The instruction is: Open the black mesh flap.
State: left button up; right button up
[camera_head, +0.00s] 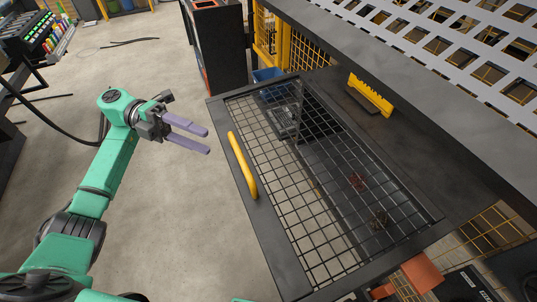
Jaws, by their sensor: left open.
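The black mesh flap (290,212) is a dark framed wire grid with a yellow handle (242,165) along its left side. It lies across the middle of the head view, and the floor and a dark surface show through the grid. My left gripper (209,142) is to the left of the flap, with its two purple fingers apart and pointing right. It is empty. The fingertips are close to the upper end of the handle in the picture, with a gap between them. I cannot tell their height difference. My right gripper is not in view.
A perforated grey metal panel (440,35) and a dark beam overhang the upper right. A yellow bracket (371,92) sits beyond the flap. A dark cabinet with an orange edge (216,45) stands behind it. Concrete floor around my left arm is clear, apart from cables.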

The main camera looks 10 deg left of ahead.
aim_at(238, 155)
pick_arm(q)
jog(key=p+x, duration=0.6)
jog(key=x, duration=0.6)
jog(key=shift+s+d+r+p, duration=0.1)
jog(key=shift+d+p, duration=0.1)
jog(key=shift+p, duration=0.1)
jog(key=shift+s+d, duration=0.1)
jog(key=shift+d, duration=0.2)
jog(key=shift+f, duration=0.35)
grip_shut()
